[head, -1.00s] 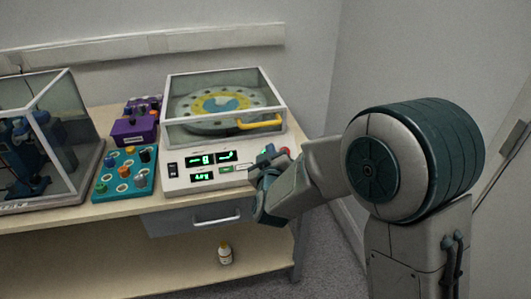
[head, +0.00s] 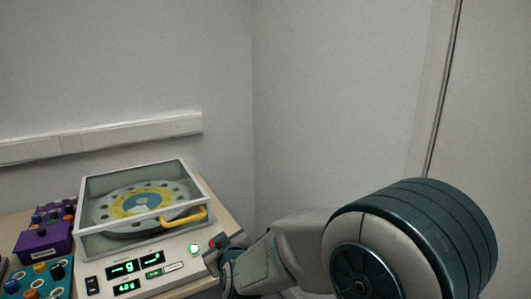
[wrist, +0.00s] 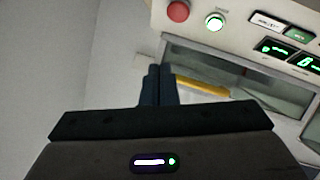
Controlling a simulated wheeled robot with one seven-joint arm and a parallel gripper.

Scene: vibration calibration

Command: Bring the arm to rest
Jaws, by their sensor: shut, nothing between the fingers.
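My gripper (head: 212,260) is at the right front corner of the calibration machine in the head view, beside its buttons. In the wrist view its two dark fingers (wrist: 158,85) are together with nothing between them. I cannot tell from the pictures whether the fingers touch the machine. My arm reaches in from the lower right of the head view.
The white machine (head: 175,277) has a clear lid with a yellow handle (head: 184,217) over a round plate. A green-lit button (wrist: 215,21) and a red button (wrist: 178,11) are on its panel. A purple box (head: 42,242) stands left.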

